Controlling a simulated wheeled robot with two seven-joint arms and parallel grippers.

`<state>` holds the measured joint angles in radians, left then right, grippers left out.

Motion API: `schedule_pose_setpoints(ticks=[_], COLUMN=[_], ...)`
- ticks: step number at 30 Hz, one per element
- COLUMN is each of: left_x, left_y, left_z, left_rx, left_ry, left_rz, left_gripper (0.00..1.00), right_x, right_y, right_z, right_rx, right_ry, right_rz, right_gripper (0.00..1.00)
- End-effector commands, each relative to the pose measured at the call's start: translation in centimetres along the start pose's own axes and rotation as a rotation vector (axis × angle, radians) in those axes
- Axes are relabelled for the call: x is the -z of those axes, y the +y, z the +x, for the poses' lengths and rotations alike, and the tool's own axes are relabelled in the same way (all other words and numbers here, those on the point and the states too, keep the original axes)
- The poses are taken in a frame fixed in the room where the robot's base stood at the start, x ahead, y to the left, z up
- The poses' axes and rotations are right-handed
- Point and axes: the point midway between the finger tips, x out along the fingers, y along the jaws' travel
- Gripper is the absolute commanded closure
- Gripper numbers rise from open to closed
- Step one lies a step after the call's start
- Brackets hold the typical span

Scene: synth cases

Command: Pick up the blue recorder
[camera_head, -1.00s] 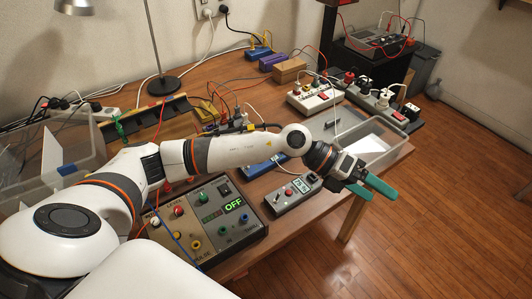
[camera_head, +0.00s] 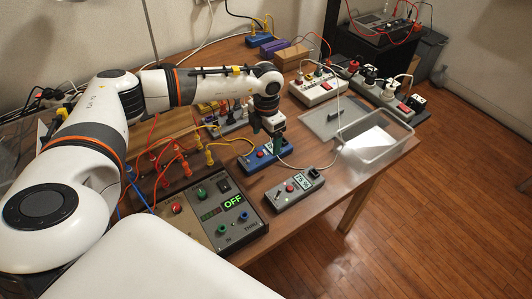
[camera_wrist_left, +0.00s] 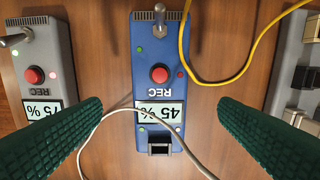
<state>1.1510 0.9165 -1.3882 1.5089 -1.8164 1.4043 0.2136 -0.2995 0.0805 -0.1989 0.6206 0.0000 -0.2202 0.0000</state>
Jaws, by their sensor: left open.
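The blue recorder (camera_head: 256,161) lies on the table behind a grey recorder (camera_head: 291,192). In the left wrist view the blue recorder (camera_wrist_left: 150,92) has a red button, a "REC" label, a "45 %" display and a metal toggle. My left gripper (camera_head: 276,146) points down over it. Its green fingers are open, one on each side of the blue recorder in the left wrist view (camera_wrist_left: 160,105), with nothing held. A white cable crosses the blue recorder near its display. The grey recorder (camera_wrist_left: 38,65) reads "75 %". My right gripper is not in view.
A yellow cable (camera_wrist_left: 240,72) runs along the blue recorder's right side in the wrist view. A control box (camera_head: 212,215) marked "OFF" stands in front. A clear bin (camera_head: 385,150) and a power strip (camera_head: 318,88) are to the right and behind.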

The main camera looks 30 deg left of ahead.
Motion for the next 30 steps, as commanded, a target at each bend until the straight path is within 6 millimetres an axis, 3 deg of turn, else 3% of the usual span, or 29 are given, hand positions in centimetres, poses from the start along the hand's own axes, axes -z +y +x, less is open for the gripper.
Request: schedule_pose_setpoints(ticks=[12,21,30], left_x=[-0.1,-0.1,-0.1], left_y=[0.0,0.0,0.0], left_z=[4.9,5.4,5.4], left_rx=[-0.003,-0.002,-0.002], left_ry=[-0.001,0.002,0.002], left_rz=[0.001,0.001,0.001], left_gripper=[0.16,0.18,0.67], right_x=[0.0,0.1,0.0], right_y=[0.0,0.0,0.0], right_z=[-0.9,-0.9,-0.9], right_rx=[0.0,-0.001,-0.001], right_ry=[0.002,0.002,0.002], right_rz=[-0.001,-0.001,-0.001], right_gripper=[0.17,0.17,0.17])
